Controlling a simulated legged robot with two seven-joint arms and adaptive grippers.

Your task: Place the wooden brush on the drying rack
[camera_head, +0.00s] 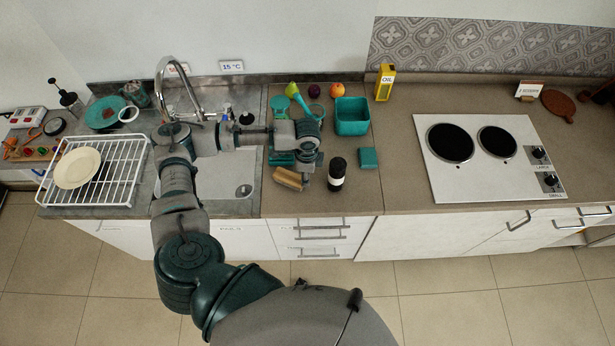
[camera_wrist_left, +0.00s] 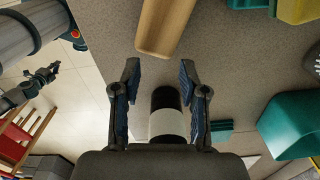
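The wooden brush (camera_head: 288,178) lies on the counter right of the sink. My left gripper (camera_head: 305,178) is just above and beside it in the head view. In the left wrist view, the left gripper (camera_wrist_left: 158,70) is open with nothing between its fingers, and the wooden brush (camera_wrist_left: 166,24) lies just beyond the fingertips. The white wire drying rack (camera_head: 128,168) stands at the far left and bears a cream plate (camera_head: 78,168). A dark gripper (camera_wrist_left: 40,80), apparently my right one, shows small at the left of the wrist view; its finger state is unclear.
A black jar with a white band (camera_head: 337,174) stands close right of the left gripper. A teal sponge (camera_head: 368,158), a teal bin (camera_head: 352,116), fruit and a yellow oil box (camera_head: 385,83) are nearby. The sink faucet (camera_head: 178,85) rises between brush and rack.

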